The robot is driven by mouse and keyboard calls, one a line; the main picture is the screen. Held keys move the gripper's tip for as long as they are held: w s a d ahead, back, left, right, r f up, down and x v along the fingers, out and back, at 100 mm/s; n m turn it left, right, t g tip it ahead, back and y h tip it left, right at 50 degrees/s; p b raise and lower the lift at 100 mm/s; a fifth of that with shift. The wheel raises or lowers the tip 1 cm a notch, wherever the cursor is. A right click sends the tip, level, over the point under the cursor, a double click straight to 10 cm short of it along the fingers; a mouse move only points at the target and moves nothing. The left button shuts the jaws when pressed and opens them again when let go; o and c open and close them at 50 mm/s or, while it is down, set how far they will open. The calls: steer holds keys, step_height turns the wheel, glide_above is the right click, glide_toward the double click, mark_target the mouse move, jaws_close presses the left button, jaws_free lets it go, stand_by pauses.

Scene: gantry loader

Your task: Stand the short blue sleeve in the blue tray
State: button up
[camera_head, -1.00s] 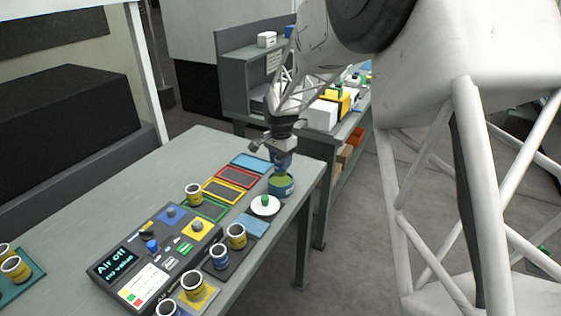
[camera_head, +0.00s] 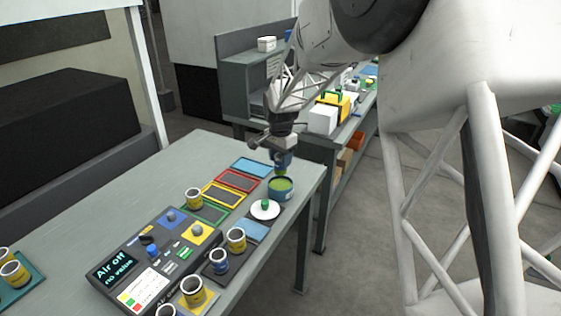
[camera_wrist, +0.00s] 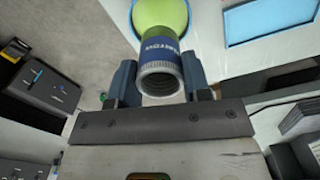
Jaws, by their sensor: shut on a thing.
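My gripper (camera_head: 283,151) is shut on a blue sleeve (camera_head: 281,161). In the wrist view the sleeve (camera_wrist: 160,52) sits between both fingers, with pale lettering on its blue band and a ribbed grey end facing the camera. Its far end is over the green inside of a round blue-walled pot (camera_head: 281,192); whether it touches the green is unclear. The blue tray (camera_head: 250,167), a shallow rectangle, lies on the bench just left of and beyond the pot. It also shows in the wrist view (camera_wrist: 262,20), upper right, and looks empty.
Red (camera_head: 238,181), yellow (camera_head: 224,194) and green (camera_head: 207,211) trays run in a row from the blue tray. A yellow sleeve (camera_head: 193,198) stands by the green tray. A white disc with a green knob (camera_head: 265,209) and a control panel (camera_head: 155,260) are nearer.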

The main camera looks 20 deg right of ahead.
steer(key=shift+w, duration=0.15)
steer(key=w+a+f, duration=0.1)
steer(key=w+a, duration=0.1)
steer(key=w, duration=0.5)
steer(key=w+a+f, duration=0.1)
steer(key=w, duration=0.7)
steer(key=shift+a+f, duration=0.2)
steer(key=shift+a, duration=0.15)
steer(key=shift+f, duration=0.2)
steer(key=shift+f, duration=2.95)
steer(key=shift+f, duration=0.25)
steer(key=o, duration=1.5)
steer(key=shift+c, duration=0.2)
